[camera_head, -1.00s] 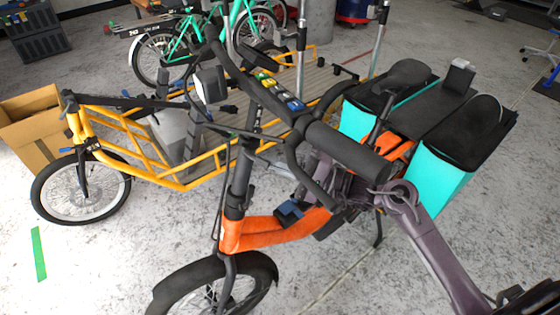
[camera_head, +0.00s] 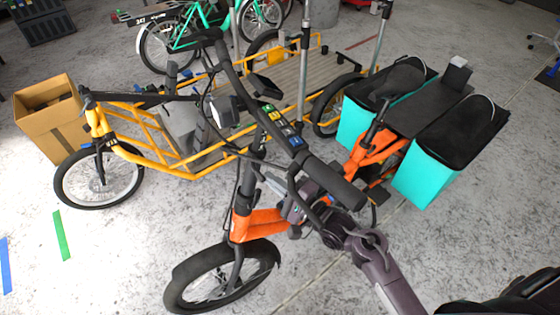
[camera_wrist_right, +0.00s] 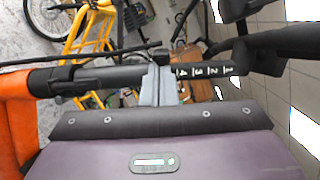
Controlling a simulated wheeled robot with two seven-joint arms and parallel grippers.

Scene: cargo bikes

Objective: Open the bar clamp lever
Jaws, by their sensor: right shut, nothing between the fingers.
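The orange bike's dark steering post (camera_head: 248,175) stands below the black handlebar (camera_head: 335,182). My right gripper (camera_head: 292,208) is beside the post, low behind the handlebar, partly hidden by it and by cables. In the right wrist view the post lies across the picture, with a white number scale (camera_wrist_right: 205,71) and a dark clamp collar (camera_wrist_right: 75,78). My right gripper's grey fingers (camera_wrist_right: 158,85) are shut and empty, at the post between collar and scale. I cannot tell whether they touch it. The clamp lever cannot be made out clearly. My left gripper is not in view.
A yellow cargo bike (camera_head: 165,160) stands behind at the left, next to a cardboard box (camera_head: 52,118). Turquoise bags (camera_head: 425,178) hang at the orange bike's rear. Floor at the lower left is clear, with green tape (camera_head: 62,235).

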